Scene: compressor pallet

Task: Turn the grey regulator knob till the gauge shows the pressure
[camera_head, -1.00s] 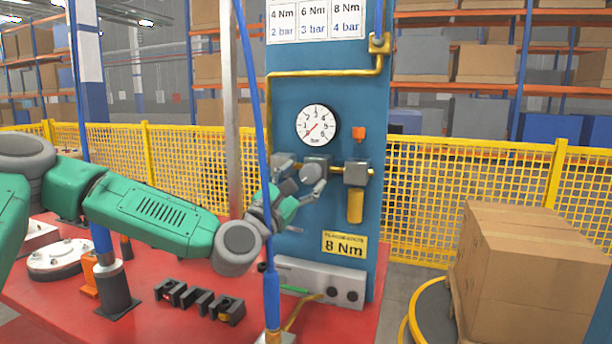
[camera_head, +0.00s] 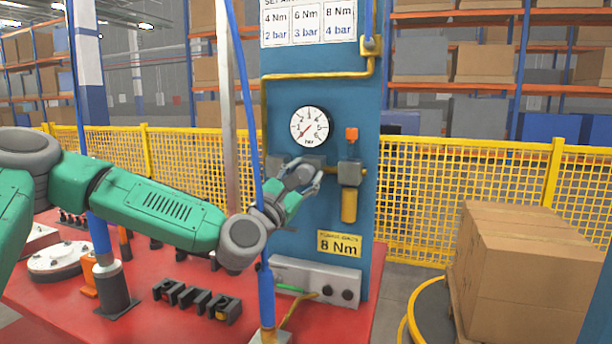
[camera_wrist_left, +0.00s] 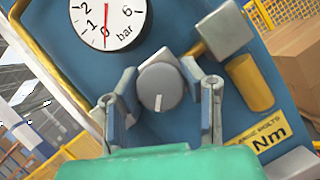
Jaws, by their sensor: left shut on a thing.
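The grey regulator knob (camera_wrist_left: 160,88) is a round disc with a white mark pointing down in the wrist view. My left gripper (camera_head: 304,176) has its fingers on both sides of the knob and is shut on it; the fingers partly cover the knob in the head view. The round white gauge (camera_head: 310,126) sits above the knob on the blue panel. Its red needle points to the lower left in the head view, at about 0 in the wrist view (camera_wrist_left: 110,18). My right gripper is not in view.
A yellow sign (camera_head: 340,244) reads 8 Nm; the chart (camera_head: 309,24) pairs 8 Nm with 4 bar. A blue hose (camera_head: 257,130) hangs close beside my left wrist. A grey valve block (camera_head: 350,173) with a yellow cylinder (camera_head: 348,206) is right of the knob.

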